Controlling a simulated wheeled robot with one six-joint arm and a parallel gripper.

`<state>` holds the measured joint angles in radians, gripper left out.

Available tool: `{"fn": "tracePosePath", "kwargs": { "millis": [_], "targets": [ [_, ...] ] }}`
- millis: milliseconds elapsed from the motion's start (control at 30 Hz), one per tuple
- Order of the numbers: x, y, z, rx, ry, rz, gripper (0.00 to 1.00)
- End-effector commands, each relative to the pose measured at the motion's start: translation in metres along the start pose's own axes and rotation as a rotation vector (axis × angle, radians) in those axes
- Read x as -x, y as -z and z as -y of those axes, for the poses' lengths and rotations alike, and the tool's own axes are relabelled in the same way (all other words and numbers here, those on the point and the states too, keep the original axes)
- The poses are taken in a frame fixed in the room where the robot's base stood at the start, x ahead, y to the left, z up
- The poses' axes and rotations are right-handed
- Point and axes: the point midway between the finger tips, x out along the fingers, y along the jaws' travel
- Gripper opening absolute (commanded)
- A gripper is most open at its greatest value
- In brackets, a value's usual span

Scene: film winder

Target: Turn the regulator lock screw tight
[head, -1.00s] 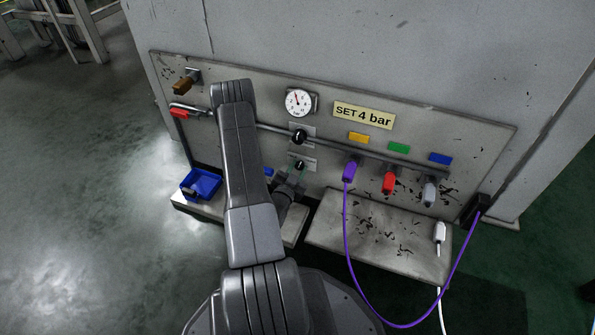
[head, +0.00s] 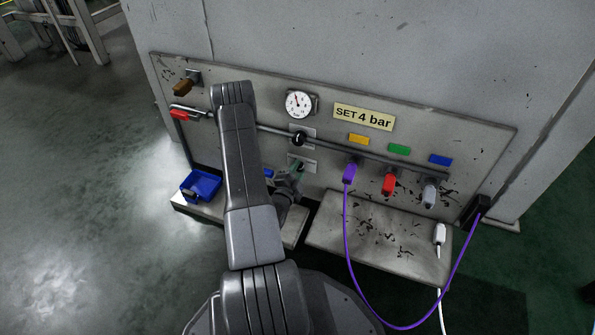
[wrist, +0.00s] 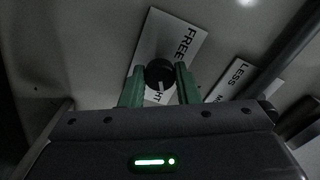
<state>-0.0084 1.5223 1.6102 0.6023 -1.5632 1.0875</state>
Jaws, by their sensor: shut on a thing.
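The regulator lock screw (wrist: 158,73) is a round black knob in the wrist view, on a white label plate (wrist: 187,30) that reads FREE at one end and, partly covered, letters ending in HT at the other. My gripper (wrist: 160,82) has its two green fingers on either side of the knob, shut on it. In the head view my gripper (head: 297,170) is at the lower small plate below the regulator knob (head: 299,139), and it hides the lock screw there. The regulator knob's LESS plate (wrist: 240,78) shows at right in the wrist view.
A pressure gauge (head: 298,104) and a SET 4 bar sign (head: 364,115) are above. Purple, red (head: 389,184) and grey fittings are to the right, with a purple hose (head: 347,235) hanging down. A blue bin (head: 201,185) is at left. A pipe (wrist: 295,45) runs near the gripper.

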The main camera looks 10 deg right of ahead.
Motion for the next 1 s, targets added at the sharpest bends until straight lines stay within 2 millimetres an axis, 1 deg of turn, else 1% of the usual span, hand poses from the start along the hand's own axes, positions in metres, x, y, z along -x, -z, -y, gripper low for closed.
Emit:
{"fn": "tracePosePath", "kwargs": {
  "millis": [200,567,600,667,700,1000],
  "targets": [
    [-0.0002,0.0,0.0,-0.033,0.0,0.0,0.06],
    [-0.0002,0.0001,-0.0001,-0.037,0.0,-0.001,0.06],
    [-0.0002,0.0001,-0.0001,-0.037,0.0,-0.001,0.3],
    [-0.0002,0.0001,-0.0001,-0.037,0.0,-0.001,0.42],
    [-0.0002,0.0001,-0.0001,-0.036,0.0,-0.001,0.5],
    [0.0009,0.0,0.0001,-0.035,0.0,0.0,0.5]
  ]
}}
